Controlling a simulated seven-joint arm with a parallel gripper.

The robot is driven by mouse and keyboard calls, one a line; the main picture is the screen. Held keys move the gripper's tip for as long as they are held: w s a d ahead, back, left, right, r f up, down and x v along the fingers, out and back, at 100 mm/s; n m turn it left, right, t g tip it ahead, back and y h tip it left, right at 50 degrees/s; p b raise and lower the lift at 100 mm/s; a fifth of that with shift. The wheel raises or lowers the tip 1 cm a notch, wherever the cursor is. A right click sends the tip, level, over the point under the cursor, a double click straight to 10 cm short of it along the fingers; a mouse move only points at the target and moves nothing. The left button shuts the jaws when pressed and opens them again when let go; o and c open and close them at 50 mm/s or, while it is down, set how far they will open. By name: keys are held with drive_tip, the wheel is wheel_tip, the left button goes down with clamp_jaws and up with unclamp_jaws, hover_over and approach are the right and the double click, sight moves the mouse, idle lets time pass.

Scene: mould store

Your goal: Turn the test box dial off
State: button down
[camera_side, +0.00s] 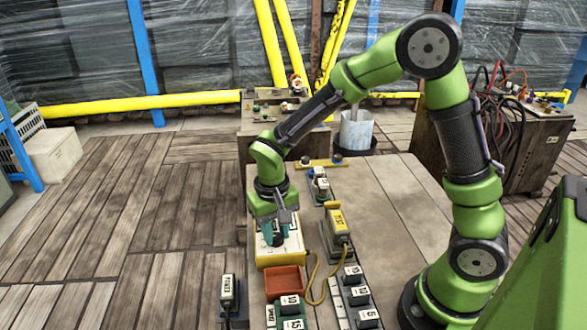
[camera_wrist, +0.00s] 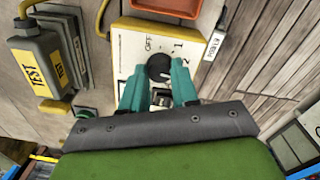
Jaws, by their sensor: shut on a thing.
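The test box (camera_side: 280,257) is a yellow box with a white top face on the table. In the wrist view its white face (camera_wrist: 128,62) carries a round black dial (camera_wrist: 158,68), with the marks OFF, 1 and 2 around it. My gripper (camera_wrist: 159,80) has teal fingers, one on each side of the dial, and is shut on it. The dial's pointer is too small to read for certain.
A yellow TEST plug unit (camera_side: 337,222) with a cable stands right of the box. An orange-red tray (camera_side: 284,281) lies in front. Labelled blocks (camera_side: 352,275) stand at the front right, and a POWER block (camera_side: 228,291) at the left. The table's back right is clear.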

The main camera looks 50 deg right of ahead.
drive_tip(key=n, duration=0.5)
drive_tip(key=shift+r, duration=0.1)
drive_tip(key=n, duration=1.1)
drive_tip(key=shift+d, duration=0.1)
drive_tip(key=n, duration=0.5)
idle(0.5)
drive_tip(key=c, duration=0.8)
unclamp_jaws()
drive_tip(key=shift+c, duration=0.2)
